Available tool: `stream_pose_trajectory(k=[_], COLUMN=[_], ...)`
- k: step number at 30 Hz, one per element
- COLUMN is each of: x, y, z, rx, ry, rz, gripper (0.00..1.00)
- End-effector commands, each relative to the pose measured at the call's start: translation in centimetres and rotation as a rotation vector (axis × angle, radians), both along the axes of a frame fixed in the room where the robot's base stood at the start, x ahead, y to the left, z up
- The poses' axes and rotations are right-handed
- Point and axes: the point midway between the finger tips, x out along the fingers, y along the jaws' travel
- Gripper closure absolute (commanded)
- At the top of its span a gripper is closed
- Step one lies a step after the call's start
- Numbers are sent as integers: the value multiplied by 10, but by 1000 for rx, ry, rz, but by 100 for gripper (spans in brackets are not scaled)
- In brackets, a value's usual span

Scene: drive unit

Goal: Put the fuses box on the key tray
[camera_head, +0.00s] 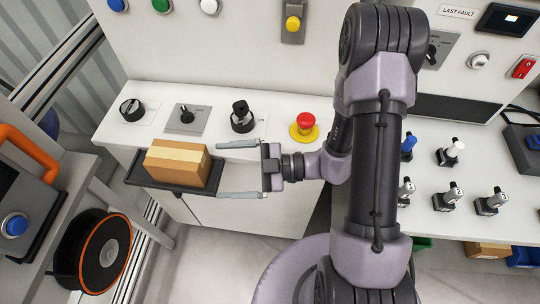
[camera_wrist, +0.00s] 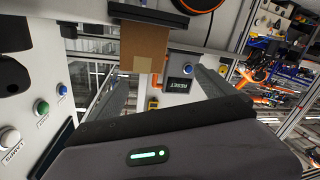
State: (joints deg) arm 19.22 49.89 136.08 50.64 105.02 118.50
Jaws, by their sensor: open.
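The fuses box (camera_head: 176,164), a brown cardboard box with a paler tape strip, sits on a dark shallow tray (camera_head: 137,177) at the console's front left. This looks like the key tray. My gripper (camera_head: 219,170) is open just right of the box, its two fingers apart and pointing left toward it. The fingers do not grip the box. In the wrist view the box (camera_wrist: 145,45) shows ahead, between and beyond the open fingers of my gripper (camera_wrist: 162,76). Any labels on the box cannot be read.
A red emergency button (camera_head: 306,121) on a yellow base and black knobs (camera_head: 242,118) stand on the console behind my gripper. A cable reel (camera_head: 104,250) and a side unit with a blue button (camera_head: 15,225) are at the left. Open floor lies in front.

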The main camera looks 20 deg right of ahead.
Motion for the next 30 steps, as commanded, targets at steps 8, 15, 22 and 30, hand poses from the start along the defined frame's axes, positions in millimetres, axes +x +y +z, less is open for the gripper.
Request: stream_pose_trajectory(k=[8,15,22,30], x=[-103,-105,-99,-99], y=[-9,-84,-103,-103], z=[81,137,166,152], rx=[-472,165,-5,-2], ry=[-1852,1877,1430,1437], rz=[1026,-1521,-1435,-1436], gripper=[6,6,6,6])
